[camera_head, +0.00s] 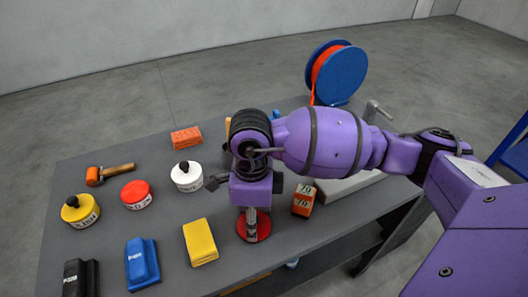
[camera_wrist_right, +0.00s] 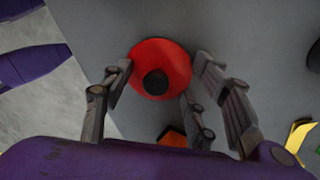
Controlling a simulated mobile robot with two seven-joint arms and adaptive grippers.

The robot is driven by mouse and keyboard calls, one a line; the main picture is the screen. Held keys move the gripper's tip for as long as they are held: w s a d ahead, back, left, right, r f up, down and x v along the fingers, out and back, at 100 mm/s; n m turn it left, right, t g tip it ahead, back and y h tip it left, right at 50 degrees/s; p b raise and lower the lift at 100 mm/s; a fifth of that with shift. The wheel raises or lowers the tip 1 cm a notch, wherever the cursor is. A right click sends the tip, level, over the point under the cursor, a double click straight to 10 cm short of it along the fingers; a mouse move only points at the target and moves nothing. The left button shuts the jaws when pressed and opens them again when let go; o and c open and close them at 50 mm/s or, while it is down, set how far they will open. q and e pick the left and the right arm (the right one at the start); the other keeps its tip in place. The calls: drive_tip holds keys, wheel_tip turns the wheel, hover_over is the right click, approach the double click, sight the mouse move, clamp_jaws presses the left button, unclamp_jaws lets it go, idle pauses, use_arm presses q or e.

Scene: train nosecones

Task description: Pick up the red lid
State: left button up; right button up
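The red lid (camera_head: 256,236) lies on the grey table, below my right gripper (camera_head: 251,217). In the right wrist view the lid is a round red disc (camera_wrist_right: 143,58) with a black knob (camera_wrist_right: 156,82) in its middle. My right gripper (camera_wrist_right: 162,82) is open there, its fingers spread to either side of the lid. I cannot tell whether any finger touches the lid. The knob is hidden behind the gripper in the head view. A red-topped jar (camera_head: 136,193) without a knob stands at the left. My left gripper is not in view.
A yellow jar (camera_head: 80,210) and a white jar (camera_head: 187,176) have black knobs. A yellow block (camera_head: 200,242), a blue block (camera_head: 142,263) and an orange numbered block (camera_head: 303,200) lie near the lid. A blue spool (camera_head: 343,76) stands at the back.

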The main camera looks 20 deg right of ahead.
drive_tip(key=c, duration=0.4)
drive_tip(key=shift+s+f, duration=0.1)
drive_tip(key=shift+f, duration=0.05)
drive_tip(key=shift+c, duration=0.6)
drive_tip(key=shift+s, duration=0.1)
